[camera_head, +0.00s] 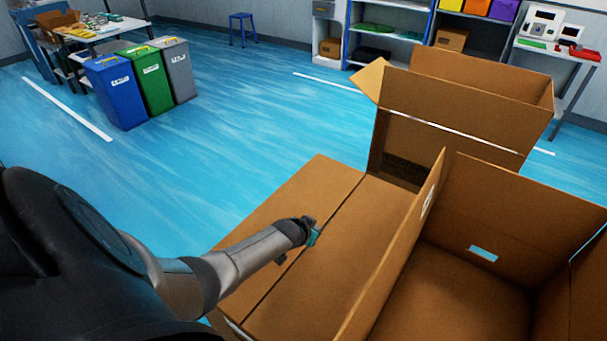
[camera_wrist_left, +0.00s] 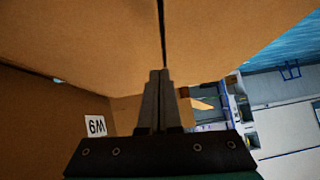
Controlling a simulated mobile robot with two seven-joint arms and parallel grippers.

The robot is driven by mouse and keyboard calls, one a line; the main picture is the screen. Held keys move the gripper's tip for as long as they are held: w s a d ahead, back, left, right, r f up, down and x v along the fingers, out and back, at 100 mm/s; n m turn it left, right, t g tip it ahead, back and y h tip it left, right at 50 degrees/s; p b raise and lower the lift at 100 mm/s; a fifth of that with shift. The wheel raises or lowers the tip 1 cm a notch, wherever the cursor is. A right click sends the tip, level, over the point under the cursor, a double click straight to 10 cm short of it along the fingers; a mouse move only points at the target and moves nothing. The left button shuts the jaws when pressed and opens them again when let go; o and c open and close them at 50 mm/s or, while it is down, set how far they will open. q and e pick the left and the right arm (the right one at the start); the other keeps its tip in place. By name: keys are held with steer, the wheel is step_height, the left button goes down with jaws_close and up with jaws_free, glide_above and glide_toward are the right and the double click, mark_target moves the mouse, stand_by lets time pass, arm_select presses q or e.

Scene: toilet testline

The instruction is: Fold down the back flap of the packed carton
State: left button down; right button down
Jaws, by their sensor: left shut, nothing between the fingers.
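The carton (camera_head: 325,280) under my left arm has two broad brown panels lying flat on top, with a dark seam between them. I cannot tell which panel is the back flap, and its contents are hidden. My left gripper (camera_head: 290,247) is low over this top, close to the seam; its fingers are mostly hidden in the head view. In the left wrist view the gripper (camera_wrist_left: 158,73) is shut and empty, fingertips near the dark seam of the cardboard (camera_wrist_left: 100,40). I cannot tell whether they touch it. My right gripper is not in view.
An upright cardboard panel (camera_head: 402,252) with a white label stands right of the closed top. Beside it is an open carton (camera_head: 520,210) with a light blue patch inside. Another open carton (camera_head: 445,125) stands behind. Blue, green and grey bins (camera_head: 150,83) stand far left; the blue floor between is clear.

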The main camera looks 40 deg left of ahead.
arm_select(q)
steer(key=a+p+v, duration=0.1)
steer(key=p+v, duration=0.3)
steer(key=v, duration=0.4)
steer(key=shift+d+r, duration=0.15)
steer(key=shift+d, duration=0.05)
steer(key=shift+s, duration=0.15)
